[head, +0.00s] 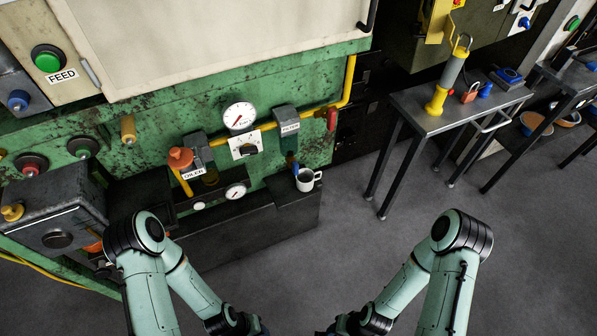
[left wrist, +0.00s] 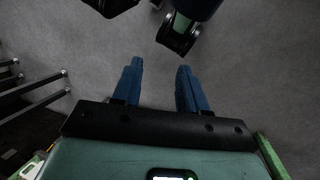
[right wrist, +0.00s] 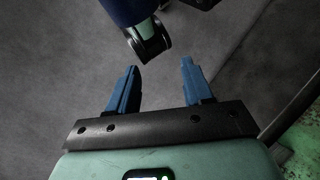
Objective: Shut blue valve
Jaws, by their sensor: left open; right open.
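No blue part is plainly a valve. A small blue piece (head: 295,169) is below the grey filter unit (head: 287,121), just behind the mug; whether it is a valve handle, and its setting, I cannot tell. A blue knob (head: 18,100) is on a grey box at the far left, and another blue knob (head: 524,22) is on a white plate at the top right. My left gripper (left wrist: 160,66) is open and empty over grey floor. My right gripper (right wrist: 160,68) is also open and empty over floor. Both are low in front, away from the machine.
A yellow pipe (head: 349,82) runs along the green machine (head: 150,100) to a red handle (head: 331,118). A gauge (head: 239,116), an orange-capped oiler (head: 181,158) and a white mug (head: 306,181) are close by. A metal table (head: 420,118) with tools stands right. Floor between is clear.

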